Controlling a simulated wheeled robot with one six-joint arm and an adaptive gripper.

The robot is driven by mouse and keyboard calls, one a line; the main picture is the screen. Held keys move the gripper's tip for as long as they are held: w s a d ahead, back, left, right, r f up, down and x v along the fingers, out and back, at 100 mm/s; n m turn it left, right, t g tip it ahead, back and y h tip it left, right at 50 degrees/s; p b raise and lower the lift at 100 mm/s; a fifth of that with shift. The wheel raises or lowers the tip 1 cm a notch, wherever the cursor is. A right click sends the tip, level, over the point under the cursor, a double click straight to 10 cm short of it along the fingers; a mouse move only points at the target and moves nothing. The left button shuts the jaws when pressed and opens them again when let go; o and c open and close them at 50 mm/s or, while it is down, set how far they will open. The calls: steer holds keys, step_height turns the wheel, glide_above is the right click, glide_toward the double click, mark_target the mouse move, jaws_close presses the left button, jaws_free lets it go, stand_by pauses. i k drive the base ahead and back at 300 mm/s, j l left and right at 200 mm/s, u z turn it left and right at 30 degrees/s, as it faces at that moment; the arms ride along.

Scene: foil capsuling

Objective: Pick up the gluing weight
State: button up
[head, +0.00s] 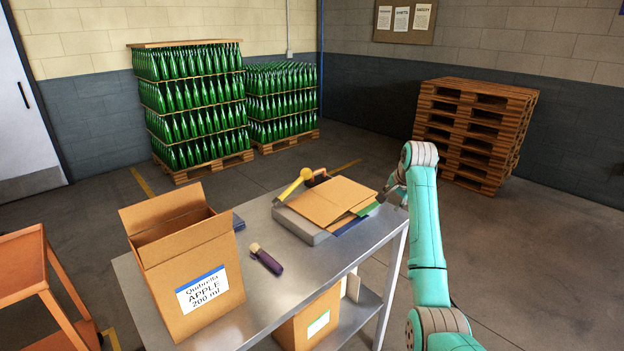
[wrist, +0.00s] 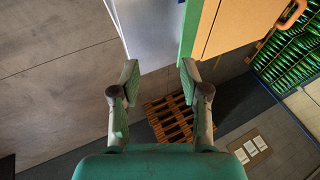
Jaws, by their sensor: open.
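I cannot tell for certain which thing is the gluing weight. A dark item with an orange-brown handle (head: 318,178) stands behind flat cardboard (head: 332,200) on the table; an orange curved handle (wrist: 293,14) shows in the wrist view. A yellow tool (head: 295,186) lies left of it. A dark purple piece with a pale knob (head: 268,262) lies nearer the table's front. My gripper (wrist: 158,80) is open and empty between its fingers. In the head view it is at the table's right edge, beside the cardboard, partly hidden by the arm.
The metal table (head: 292,288) carries an open cardboard box (head: 185,265) at left and a grey tray (head: 300,226) under the cardboard. An orange cart (head: 22,265) is at far left. Pallets (head: 478,125) and bottle stacks (head: 195,105) stand behind. Bare tabletop lies in the middle.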

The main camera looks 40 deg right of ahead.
mark_target(320, 178)
steer(key=i, duration=1.2)
